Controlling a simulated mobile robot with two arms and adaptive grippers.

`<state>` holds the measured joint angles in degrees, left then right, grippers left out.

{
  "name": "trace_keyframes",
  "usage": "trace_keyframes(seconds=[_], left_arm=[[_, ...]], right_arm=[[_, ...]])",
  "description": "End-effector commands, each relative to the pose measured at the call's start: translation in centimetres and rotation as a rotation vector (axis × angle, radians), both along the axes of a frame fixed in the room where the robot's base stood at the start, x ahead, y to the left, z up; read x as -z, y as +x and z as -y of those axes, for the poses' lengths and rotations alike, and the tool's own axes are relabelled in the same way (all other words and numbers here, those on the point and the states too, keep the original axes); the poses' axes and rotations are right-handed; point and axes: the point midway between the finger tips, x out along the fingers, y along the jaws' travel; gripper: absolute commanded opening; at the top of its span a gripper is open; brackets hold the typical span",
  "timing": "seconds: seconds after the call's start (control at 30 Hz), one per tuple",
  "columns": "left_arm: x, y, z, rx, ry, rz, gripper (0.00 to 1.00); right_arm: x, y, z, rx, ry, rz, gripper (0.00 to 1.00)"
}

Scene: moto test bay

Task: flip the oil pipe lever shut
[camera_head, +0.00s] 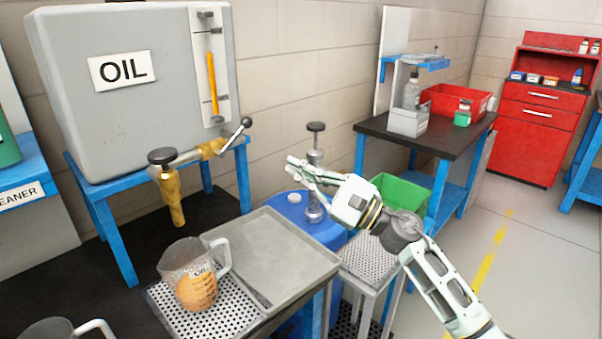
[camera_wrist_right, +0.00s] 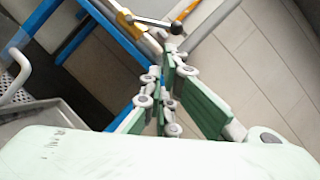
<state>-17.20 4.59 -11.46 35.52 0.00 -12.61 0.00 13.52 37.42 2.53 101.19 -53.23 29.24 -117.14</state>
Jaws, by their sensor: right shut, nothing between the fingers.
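The oil tank (camera_head: 130,85) stands at the left with a brass pipe and spout (camera_head: 172,190) at its lower front. The oil pipe lever (camera_head: 237,133), a thin rod with a dark ball end, angles up to the right from the brass valve. My right gripper (camera_head: 292,167) is shut and empty, to the right of the lever and a little lower, apart from it. In the right wrist view the lever (camera_wrist_right: 152,22) shows beyond my right gripper fingers (camera_wrist_right: 165,65). My left gripper is not in view.
A grey metal tray (camera_head: 275,250) lies beside the jug. A blue drum (camera_head: 300,218) with a metal pump stands behind my right gripper. A blue-legged table (camera_head: 430,140) holds a red bin (camera_head: 455,102). The air between lever and gripper looks clear.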

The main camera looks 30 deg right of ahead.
Motion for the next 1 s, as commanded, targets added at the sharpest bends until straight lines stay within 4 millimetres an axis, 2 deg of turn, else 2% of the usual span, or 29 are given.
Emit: trace_keyframes(seconds=[0.13, 0.57, 0.67, 1.0], left_arm=[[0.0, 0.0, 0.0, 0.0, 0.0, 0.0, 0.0], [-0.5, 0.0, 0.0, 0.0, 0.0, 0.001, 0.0], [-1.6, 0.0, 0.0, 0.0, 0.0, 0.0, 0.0], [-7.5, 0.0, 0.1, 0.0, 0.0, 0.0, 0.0]], right_arm=[[0.2, -0.6, 0.4, 0.0, -0.001, 0.001, 0.0], [0.2, -0.6, 0.2, 0.002, -0.005, -0.014, 0.0], [0.3, -0.7, -0.2, 0.01, -0.014, -0.05, 0.0], [0.9, -1.6, -1.2, 0.116, -0.048, -0.247, 0.0]])
